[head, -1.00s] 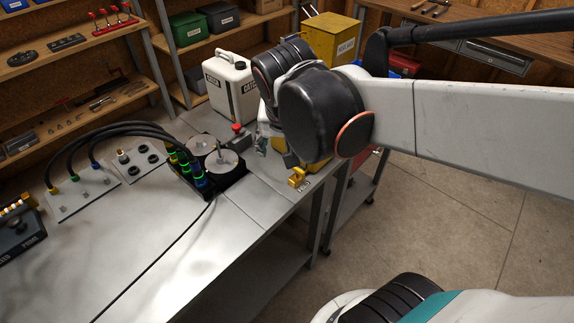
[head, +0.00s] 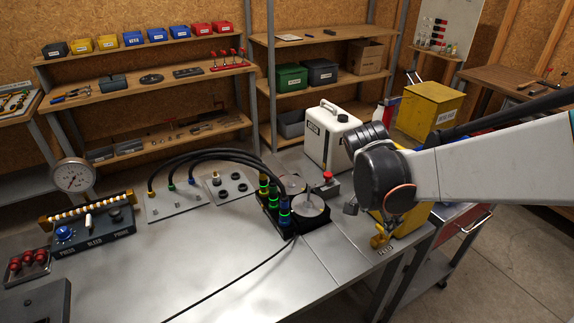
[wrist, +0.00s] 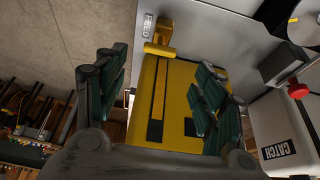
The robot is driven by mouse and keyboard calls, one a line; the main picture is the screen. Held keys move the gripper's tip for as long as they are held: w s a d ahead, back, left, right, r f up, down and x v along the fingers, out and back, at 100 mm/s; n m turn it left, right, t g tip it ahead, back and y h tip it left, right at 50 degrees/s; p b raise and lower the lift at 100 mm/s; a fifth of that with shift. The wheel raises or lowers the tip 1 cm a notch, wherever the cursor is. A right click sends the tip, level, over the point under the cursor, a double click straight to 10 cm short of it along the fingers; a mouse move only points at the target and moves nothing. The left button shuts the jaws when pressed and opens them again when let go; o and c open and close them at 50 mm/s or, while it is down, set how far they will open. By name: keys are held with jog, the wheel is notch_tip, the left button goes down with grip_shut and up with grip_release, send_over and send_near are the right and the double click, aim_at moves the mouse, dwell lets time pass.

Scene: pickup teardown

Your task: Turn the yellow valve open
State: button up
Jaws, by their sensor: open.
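The yellow valve (head: 380,238) is a small yellow handle at the right front corner of the metal bench, beside a printed label. In the wrist view the valve (wrist: 160,42) is at the top centre, with the label to its left. My gripper (wrist: 162,72) is open, with dark green fingers spread left and right. The valve lies beyond the fingertips, between them in the picture, and nothing is held. In the head view my gripper is mostly hidden behind my dark wrist joint, just above and behind the valve.
A yellow box (wrist: 180,100) with dark slots lies behind the valve between my fingers. A white jug (head: 330,138), a red button (head: 328,175) and a black unit with hoses (head: 310,236) stand left of my arm. The bench front is clear.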

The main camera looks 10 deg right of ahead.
aim_at(382, 230)
jog(key=b+x, duration=0.2)
jog(key=x, duration=0.5)
jog(key=shift+d+f, duration=0.1)
jog(key=shift+f, duration=0.1)
jog(key=c, duration=1.1)
